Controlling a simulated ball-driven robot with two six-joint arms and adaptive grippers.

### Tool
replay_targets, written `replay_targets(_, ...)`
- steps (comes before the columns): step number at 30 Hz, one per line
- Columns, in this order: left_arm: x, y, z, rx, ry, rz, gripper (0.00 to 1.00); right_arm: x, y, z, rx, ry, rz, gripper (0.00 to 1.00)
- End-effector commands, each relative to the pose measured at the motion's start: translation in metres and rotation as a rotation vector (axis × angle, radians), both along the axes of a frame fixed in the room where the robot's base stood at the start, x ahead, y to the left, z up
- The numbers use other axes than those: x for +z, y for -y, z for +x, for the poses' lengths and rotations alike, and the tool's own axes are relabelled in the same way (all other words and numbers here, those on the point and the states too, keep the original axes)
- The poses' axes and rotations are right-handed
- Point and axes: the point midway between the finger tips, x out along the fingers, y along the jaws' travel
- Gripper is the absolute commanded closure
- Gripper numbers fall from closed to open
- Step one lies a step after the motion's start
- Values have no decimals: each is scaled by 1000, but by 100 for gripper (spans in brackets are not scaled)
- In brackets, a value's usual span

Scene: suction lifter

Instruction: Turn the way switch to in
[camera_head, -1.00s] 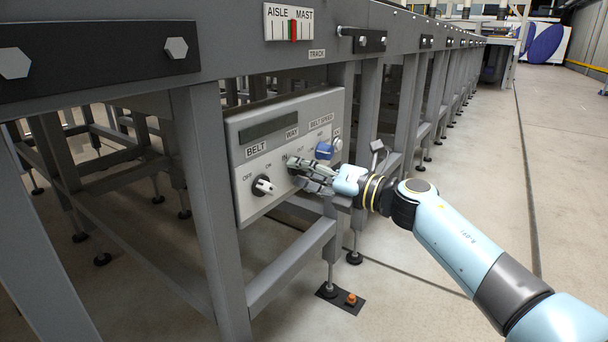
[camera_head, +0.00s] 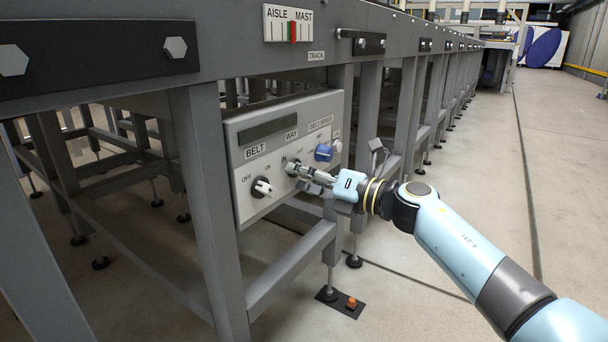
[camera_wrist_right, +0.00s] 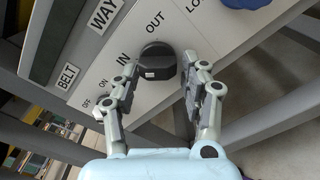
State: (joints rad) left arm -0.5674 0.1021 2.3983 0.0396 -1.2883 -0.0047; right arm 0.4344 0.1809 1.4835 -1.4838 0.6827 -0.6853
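The way switch is a black rotary knob (camera_wrist_right: 156,60) on the grey control panel (camera_head: 241,182), below the WAY label, with IN and OUT printed beside it in the right wrist view. My right gripper (camera_head: 296,169) is at the panel, with its fingertips over this switch. In the right wrist view its two fingers are apart, one on each side of the knob, with small gaps visible. Whether either finger touches the knob is unclear. Which word the knob points to I cannot tell. My left gripper is not in view.
The belt switch (camera_head: 262,188), with a white handle, sits left of my gripper. A blue knob (camera_head: 323,152) sits to its right under BELT SPEED. A grey frame leg (camera_head: 207,200) stands left of the panel. The floor at the right is open.

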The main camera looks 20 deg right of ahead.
Motion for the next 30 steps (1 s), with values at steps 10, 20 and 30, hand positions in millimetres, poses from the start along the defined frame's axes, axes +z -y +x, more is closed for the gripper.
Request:
replay_targets(10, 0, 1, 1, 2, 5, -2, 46, 2, 0, 1, -1, 3, 1, 40)
replay_targets(20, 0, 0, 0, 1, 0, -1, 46, 0, 30, -38, 0, 1, -3, 40)
replay_targets(30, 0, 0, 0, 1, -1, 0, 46, 1, 69, -87, 1, 0, -1, 40)
